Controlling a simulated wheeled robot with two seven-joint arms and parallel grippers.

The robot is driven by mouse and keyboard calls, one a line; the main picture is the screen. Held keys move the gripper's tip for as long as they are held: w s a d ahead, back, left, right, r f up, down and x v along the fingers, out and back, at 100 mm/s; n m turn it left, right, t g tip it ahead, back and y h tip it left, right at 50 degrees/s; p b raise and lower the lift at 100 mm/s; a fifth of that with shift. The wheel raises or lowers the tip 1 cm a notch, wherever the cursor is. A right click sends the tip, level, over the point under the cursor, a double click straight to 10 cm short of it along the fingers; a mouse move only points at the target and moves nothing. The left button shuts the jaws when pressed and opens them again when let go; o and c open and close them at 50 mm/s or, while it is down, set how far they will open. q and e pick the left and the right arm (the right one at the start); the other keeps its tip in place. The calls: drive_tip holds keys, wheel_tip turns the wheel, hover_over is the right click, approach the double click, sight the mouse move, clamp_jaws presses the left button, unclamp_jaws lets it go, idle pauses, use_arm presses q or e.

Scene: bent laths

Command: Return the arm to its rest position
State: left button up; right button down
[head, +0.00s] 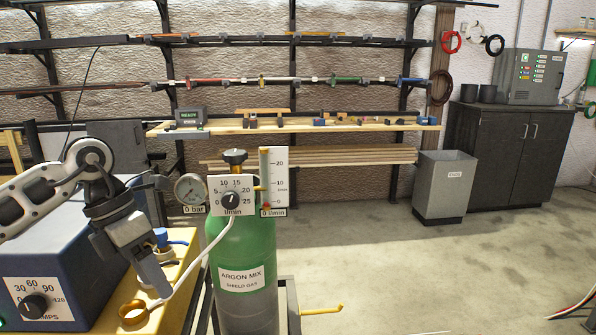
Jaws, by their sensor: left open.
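My left arm comes in from the left over a blue box with an amps dial (42,285). Its gripper (160,288) points down and slightly right, just left of the green gas cylinder (243,255). The gripper is open and I see nothing held in it. A brass-coloured ring (132,312) lies below it on a yellow bench top (108,318). A blue item (178,238) is partly hidden behind the gripper. My right gripper is not in view.
The cylinder carries a round gauge (190,190), a dial plate (232,196) and a flow tube (272,180); a pale hose runs from it past my gripper. A wooden shelf (215,127), grey bin (444,187) and dark cabinet (506,155) stand behind. The floor right is mostly clear.

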use_arm(q)
drive_tip(key=s+d+f+n+t+h, duration=0.1)
drive_tip(key=s+d+n+t+h, duration=0.3)
drive_tip(key=d+h, duration=0.6)
drive_tip(key=s+d+n+h, duration=0.3)
drive_tip(key=d+n+h, duration=0.35)
drive_tip(key=d, duration=0.65)
drive_tip(key=a+f+n+t+y, duration=0.5)
drive_tip(key=f+n+t+y, duration=0.15)
drive_tip(key=n, duration=0.55)
drive_tip(key=a+f+n+t+y, duration=0.5)
drive_tip(key=f+n+t+y, duration=0.15)
drive_tip(key=n, duration=0.55)
drive_tip(key=s+a+f+n+g+y, duration=0.4)
drive_tip(key=s+f+n+g, duration=0.2)
drive_tip(key=s+f, duration=0.4)
wheel_tip(320, 180, down, 4)
drive_tip(key=shift+s+a+n, duration=0.15)
drive_tip(key=shift+s+n, duration=0.15)
drive_tip(key=shift+n, duration=0.35)
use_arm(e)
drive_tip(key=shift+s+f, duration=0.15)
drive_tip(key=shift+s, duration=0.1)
